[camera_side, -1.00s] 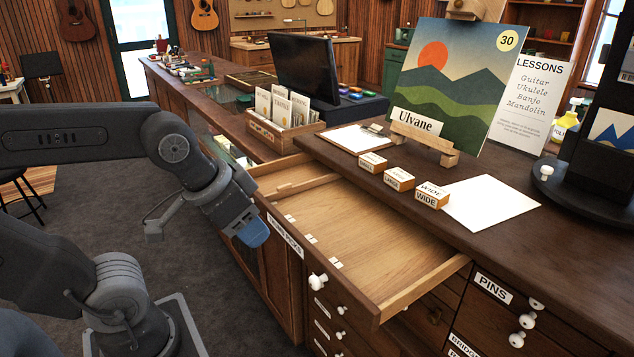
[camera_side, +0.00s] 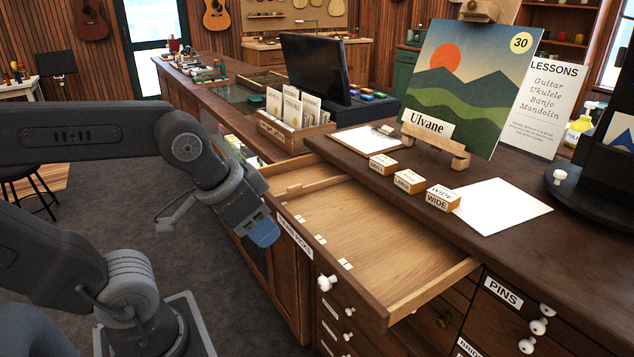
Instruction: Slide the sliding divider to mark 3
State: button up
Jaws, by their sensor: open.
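The open drawer (camera_side: 392,258) is wooden and pulled out from under the counter. The sliding divider (camera_side: 313,185) is a light wooden strip across the drawer near its far left end. Several small white marks lie along the drawer's front side, among them one at the middle (camera_side: 320,239) and one nearer the right (camera_side: 345,263); their numbers are too small to read. My gripper (camera_side: 262,232), with blue fingertips, is open, outside the drawer's front left side and apart from the divider. Its far finger is hidden.
Small labelled blocks (camera_side: 408,181), a white sheet (camera_side: 500,206) and a clipboard (camera_side: 362,140) lie on the counter above the drawer. A painting on an easel (camera_side: 470,90) stands behind. A card box (camera_side: 296,132) is at the drawer's far left. The drawer floor is clear.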

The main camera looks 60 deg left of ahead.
aim_at(316, 184)
jog(key=shift+c, duration=0.6)
jog(key=w+a+r+g, duration=0.3)
jog(key=w+a+r, duration=0.2)
jog(key=w+a, duration=0.4)
jog(key=w+a+f+g, duration=0.1)
jog(key=w+a, duration=0.4)
jog(key=a, duration=0.2)
jog(key=w+a+g, duration=0.2)
jog(key=w+a, duration=0.3)
jog(key=a, duration=0.2)
notch_tip(316, 184, down, 13)
jog(key=shift+s+f, duration=0.1)
jog(key=shift+s, duration=0.05)
jog(key=shift+c, duration=0.2)
grip_shut()
